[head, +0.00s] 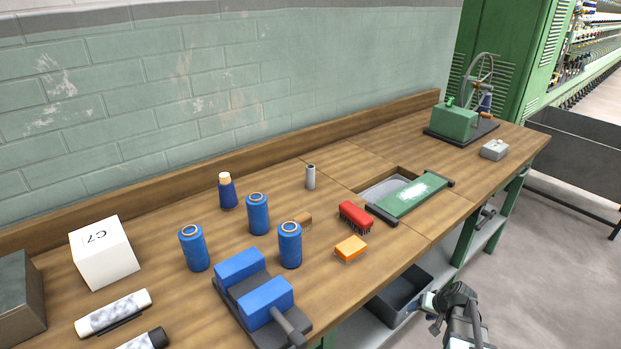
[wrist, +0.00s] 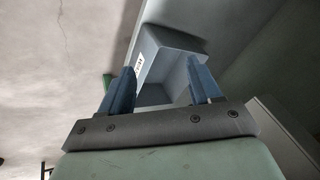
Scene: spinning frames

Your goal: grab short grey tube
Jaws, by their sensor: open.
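The short grey tube (head: 310,177) stands upright on the wooden bench (head: 335,228), near the back edge and left of the recess with the green plate. My gripper (head: 429,303) is low at the front of the bench, below its top and well away from the tube. In the wrist view my gripper (wrist: 160,90) has its two blue fingers spread apart with nothing held between them. The tube does not show in the wrist view.
Several blue spools (head: 258,214) stand left of the tube. A red brush (head: 355,217) and an orange brush (head: 351,249) lie in front of it. A blue-jawed vise (head: 240,268) sits at the front edge. A dark bin (head: 400,297) is on the lower shelf.

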